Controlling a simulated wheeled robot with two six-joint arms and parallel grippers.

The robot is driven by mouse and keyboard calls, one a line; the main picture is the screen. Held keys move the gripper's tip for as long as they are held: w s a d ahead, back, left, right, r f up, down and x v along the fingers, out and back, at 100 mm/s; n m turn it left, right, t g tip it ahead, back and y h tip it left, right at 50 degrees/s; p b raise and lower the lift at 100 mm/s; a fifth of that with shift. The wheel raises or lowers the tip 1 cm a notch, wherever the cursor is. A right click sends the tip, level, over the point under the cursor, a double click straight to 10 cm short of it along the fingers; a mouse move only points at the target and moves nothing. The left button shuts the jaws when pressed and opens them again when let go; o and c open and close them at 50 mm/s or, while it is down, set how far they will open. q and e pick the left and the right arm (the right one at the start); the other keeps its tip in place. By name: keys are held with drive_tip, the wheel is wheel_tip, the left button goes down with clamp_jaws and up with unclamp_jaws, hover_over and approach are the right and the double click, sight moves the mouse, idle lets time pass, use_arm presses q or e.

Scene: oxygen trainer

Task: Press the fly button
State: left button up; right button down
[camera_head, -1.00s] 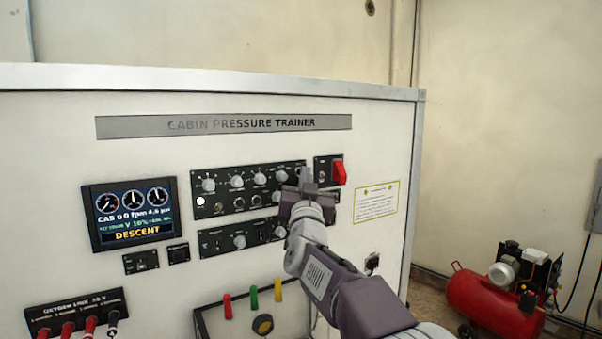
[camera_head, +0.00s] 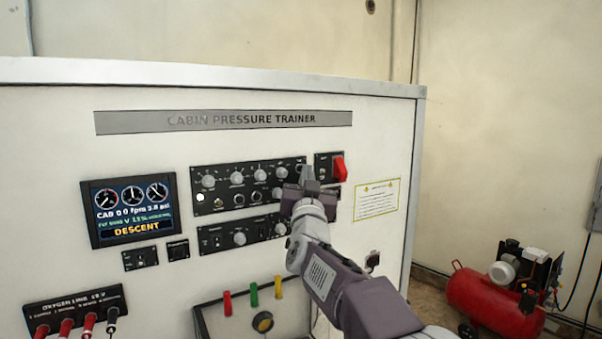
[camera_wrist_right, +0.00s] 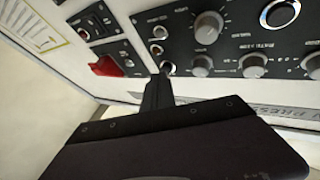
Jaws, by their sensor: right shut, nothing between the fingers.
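My right gripper (camera_head: 308,176) is shut and empty, in front of the right end of the upper knob panel (camera_head: 222,178). In the right wrist view its closed fingertips (camera_wrist_right: 163,78) are at a small round control (camera_wrist_right: 168,67) at the panel's edge; I cannot tell whether they touch it. I cannot read a "fly" label on any control, so I cannot tell which one is the fly button. The gripper hides part of the panel's right end in the head view. My left gripper is not in view.
A red switch cover (camera_head: 339,169) sits close to the right of the gripper. The display (camera_head: 130,211) shows DESCENT at left. A lower control panel (camera_head: 239,238) lies below. A red compressor (camera_head: 492,300) stands on the floor at right.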

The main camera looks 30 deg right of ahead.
drive_tip(key=shift+s, duration=0.3)
drive_tip(key=shift+s, duration=0.15)
drive_tip(key=s+b, duration=0.1)
drive_tip(key=s, duration=0.1)
drive_tip(key=s+b, duration=0.2)
drive_tip(key=shift+s+d, duration=0.2)
drive_tip(key=shift+s, duration=0.2)
